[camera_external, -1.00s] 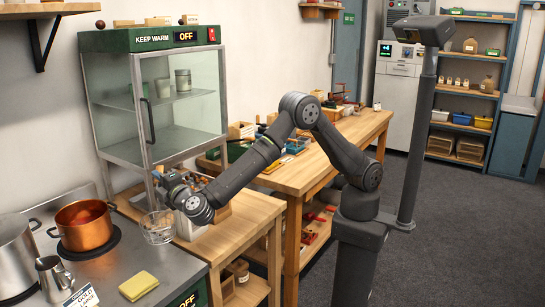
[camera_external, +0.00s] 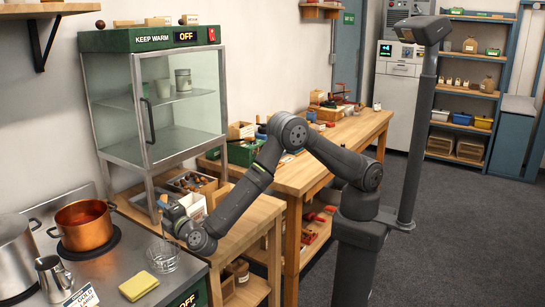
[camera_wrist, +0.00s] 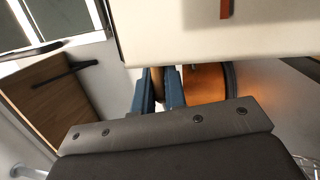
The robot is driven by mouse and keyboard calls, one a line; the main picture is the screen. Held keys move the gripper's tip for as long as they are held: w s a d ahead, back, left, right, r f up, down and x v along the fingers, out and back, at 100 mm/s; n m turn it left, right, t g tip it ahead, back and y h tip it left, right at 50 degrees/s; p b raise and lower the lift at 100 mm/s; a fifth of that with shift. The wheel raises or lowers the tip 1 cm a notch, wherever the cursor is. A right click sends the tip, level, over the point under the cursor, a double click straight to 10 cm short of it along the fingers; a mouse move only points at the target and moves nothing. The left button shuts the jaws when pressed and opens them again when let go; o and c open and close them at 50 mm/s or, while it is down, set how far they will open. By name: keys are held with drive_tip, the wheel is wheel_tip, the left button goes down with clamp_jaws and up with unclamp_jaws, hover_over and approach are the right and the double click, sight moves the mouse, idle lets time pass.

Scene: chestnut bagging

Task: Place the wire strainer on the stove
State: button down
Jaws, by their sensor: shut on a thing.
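The wire strainer (camera_external: 162,258) is a clear-looking mesh basket at the right side of the stove (camera_external: 115,262), right of the yellow sponge. Whether its bottom touches the stove top cannot be told. My gripper (camera_external: 165,207) is above the basket. In the wrist view, its blue fingers (camera_wrist: 159,92) are shut on a thin brown piece between them, which appears to be the strainer's handle. A bit of wire mesh shows at the lower right corner of the wrist view (camera_wrist: 308,168).
A steel jug (camera_external: 53,279) and yellow sponge (camera_external: 138,286) are in front. The keep-warm cabinet (camera_external: 160,100) stands behind. Bare stove top lies between pot and strainer.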

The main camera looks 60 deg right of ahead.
drive_tip(key=shift+f, duration=0.2)
drive_tip(key=c, duration=1.5)
unclamp_jaws()
drive_tip(key=shift+r, duration=0.1)
drive_tip(key=shift+s+r, duration=0.1)
drive_tip(key=shift+s, duration=0.05)
drive_tip(key=s, duration=0.3)
drive_tip(key=s+a+f, duration=0.1)
drive_tip(key=s, duration=0.7)
drive_tip(key=shift+s+a+f, duration=0.25)
drive_tip(key=shift+a, duration=0.1)
